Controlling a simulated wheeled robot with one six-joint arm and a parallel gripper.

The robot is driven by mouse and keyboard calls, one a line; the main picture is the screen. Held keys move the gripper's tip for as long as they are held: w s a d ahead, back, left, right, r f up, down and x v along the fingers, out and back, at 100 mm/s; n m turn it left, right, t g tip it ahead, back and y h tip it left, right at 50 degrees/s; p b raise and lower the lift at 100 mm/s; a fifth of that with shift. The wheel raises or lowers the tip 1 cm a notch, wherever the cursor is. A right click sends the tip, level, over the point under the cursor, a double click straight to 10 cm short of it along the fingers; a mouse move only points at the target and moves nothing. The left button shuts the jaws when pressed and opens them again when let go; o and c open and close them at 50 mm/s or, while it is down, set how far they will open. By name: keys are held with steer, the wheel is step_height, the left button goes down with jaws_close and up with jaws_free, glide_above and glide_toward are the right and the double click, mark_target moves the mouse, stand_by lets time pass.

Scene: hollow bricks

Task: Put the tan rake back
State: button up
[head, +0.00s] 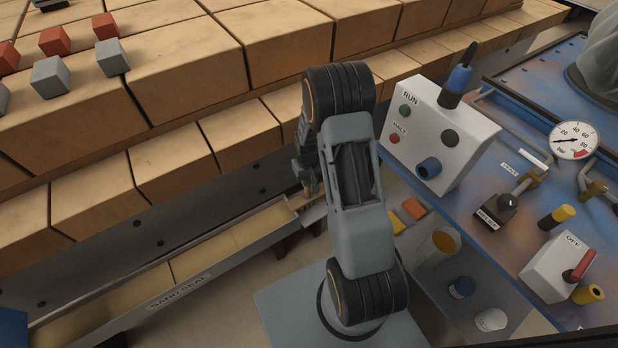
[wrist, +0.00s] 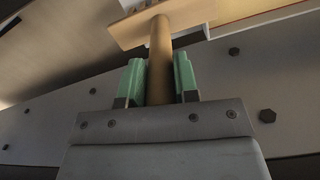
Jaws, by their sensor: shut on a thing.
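The tan rake (wrist: 160,62) is in my gripper (wrist: 159,82), with its round handle between the two green finger pads in the wrist view. Its flat, wide head (wrist: 162,20) is at the far end of the handle, near the top of that view. In the head view my gripper (head: 308,180) is partly hidden behind my arm, low at the right end of the sand seal trough (head: 178,280). A small part of the rake (head: 312,212) shows below it. I cannot tell whether the rake head touches the sand.
Stacked tan bricks (head: 190,45) stand behind, with small red and grey cubes (head: 110,58) on top at left. At right, a blue bench (head: 480,240) carries a RUN/HALT box (head: 440,135), a gauge (head: 573,140) and an OFF switch box (head: 560,265). A lower shelf holds several containers (head: 461,287).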

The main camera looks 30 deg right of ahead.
steer(key=shift+f, duration=0.2)
steer(key=o, duration=0.8)
steer(key=shift+o, duration=0.2)
steer(key=shift+r, duration=0.15)
step_height(320, 180, up, 12)
steer(key=p, duration=0.4)
steer(key=shift+r, duration=0.25)
steer(key=s+a+r+t, duration=0.1)
steer(key=s+a+r, duration=0.3)
steer(key=s+r, duration=0.3)
steer(key=s+a+r+n+t, duration=0.1)
steer(key=s+a+r+t, duration=0.1)
steer(key=s+a+r, duration=0.3)
steer(key=s+r, duration=0.3)
steer(key=r, duration=0.2)
steer(key=shift+s, duration=0.3)
